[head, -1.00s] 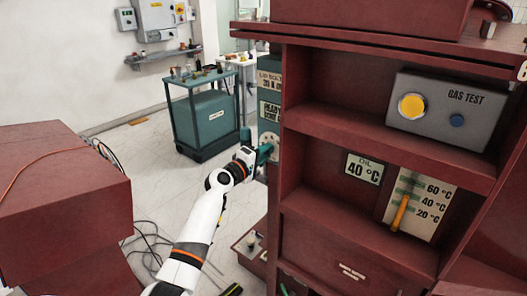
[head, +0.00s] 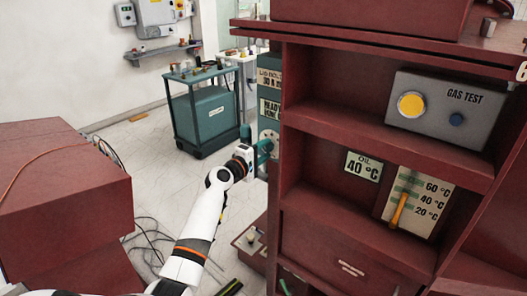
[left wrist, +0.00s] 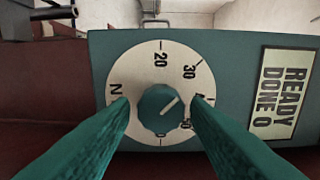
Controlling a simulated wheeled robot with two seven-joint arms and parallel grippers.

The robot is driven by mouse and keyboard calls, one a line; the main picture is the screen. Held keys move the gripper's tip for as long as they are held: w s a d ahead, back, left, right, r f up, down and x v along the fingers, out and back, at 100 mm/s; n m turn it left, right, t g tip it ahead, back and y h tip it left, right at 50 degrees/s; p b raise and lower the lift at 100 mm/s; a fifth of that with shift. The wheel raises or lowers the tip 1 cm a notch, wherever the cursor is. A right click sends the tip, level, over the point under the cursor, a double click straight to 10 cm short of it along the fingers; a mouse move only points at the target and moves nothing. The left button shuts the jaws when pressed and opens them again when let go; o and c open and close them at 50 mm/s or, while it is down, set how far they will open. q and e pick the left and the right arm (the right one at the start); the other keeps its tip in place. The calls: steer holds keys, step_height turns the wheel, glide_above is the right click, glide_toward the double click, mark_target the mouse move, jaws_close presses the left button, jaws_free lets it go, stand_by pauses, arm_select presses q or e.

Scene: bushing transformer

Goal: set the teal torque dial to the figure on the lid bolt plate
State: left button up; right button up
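The teal torque dial (left wrist: 158,110) sits on a round white scale plate (left wrist: 130,75) in the left wrist view. Its pale pointer line aims up and right, roughly at the 30 mark. The scale plate also shows in the head view (head: 268,135), partly hidden. The lid bolt plate (head: 269,79) above it seems to read 30 N m; its right end is cut off by the red cabinet. My left gripper (left wrist: 162,100) is open, one finger on each side of the knob, with gaps showing. In the head view it (head: 264,149) is at the dial. My right gripper is out of view.
A READY/DONE label (left wrist: 279,93) is beside the dial. The red cabinet (head: 345,115) stands close to the right of my left gripper. It holds a gas test box (head: 445,105) and an oil gauge (head: 415,200). A teal cart (head: 207,118) stands behind. Cables lie on the floor.

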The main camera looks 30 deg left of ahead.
arm_select(q)
steer(key=shift+o, duration=0.6)
steer(key=s+a+b, duration=0.1)
steer(key=s+b, duration=0.1)
steer(key=s, duration=1)
steer(key=shift+b, duration=0.35)
